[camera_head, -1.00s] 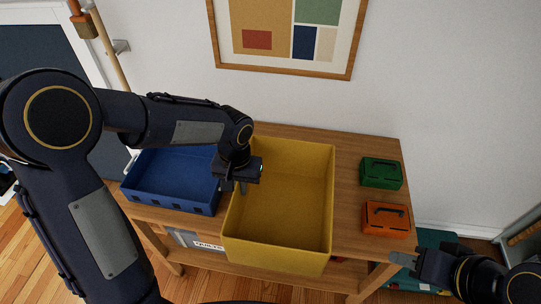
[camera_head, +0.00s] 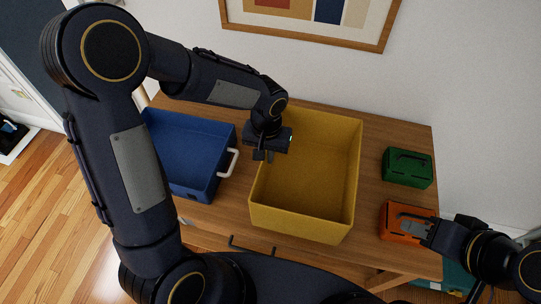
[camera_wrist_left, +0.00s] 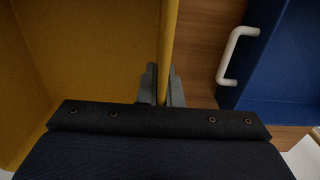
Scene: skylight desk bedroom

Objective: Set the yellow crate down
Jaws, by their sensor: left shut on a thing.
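The yellow crate (camera_head: 336,205) is upright and empty, over the middle of the wooden table (camera_head: 375,235), its front wall near the table's front edge. I cannot tell whether its base touches the top. My left gripper (camera_head: 263,156) is shut on the crate's left wall; in the left wrist view the fingers (camera_wrist_left: 162,88) straddle the wall of the yellow crate (camera_wrist_left: 95,50). My right gripper (camera_head: 412,226) overlaps the orange box in the head view; its finger opening is unclear.
A blue crate (camera_head: 185,150) with a white handle (camera_head: 229,163) stands left of the yellow crate, a narrow strip of table between them. A green box (camera_head: 407,168) and an orange box (camera_head: 395,222) are at the right. A framed picture (camera_head: 300,35) hangs behind.

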